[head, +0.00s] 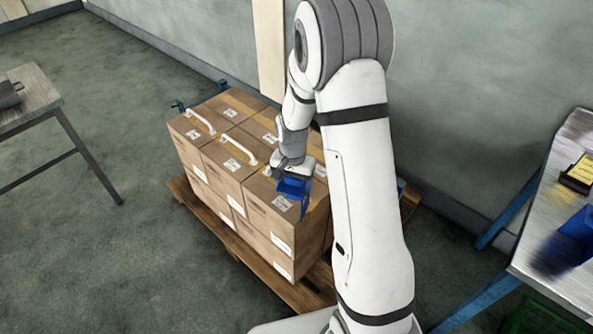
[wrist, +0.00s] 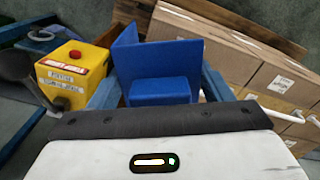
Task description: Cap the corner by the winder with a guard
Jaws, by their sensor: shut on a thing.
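My gripper (head: 296,172) is above the near right corner of the stacked cartons (head: 205,160), pointing downward. It is shut on a blue corner guard (head: 291,187). In the wrist view the L-shaped guard (wrist: 160,60) sits between the two blue-grey fingers of my gripper (wrist: 160,90). The guard appears close to the cartons' top edge; I cannot tell if it touches them. A yellow box with a red button (wrist: 72,75) stands beside the guard in the wrist view; it may be part of the winder. My arm hides that side in the head view.
The cartons stand on a wooden pallet (head: 240,248), with white handles (head: 236,146) on top. Blue pieces (head: 180,106) show at the far corners. A metal table (head: 30,92) is at left. A workbench (head: 560,255) with blue and yellow items is at right. Floor at left is clear.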

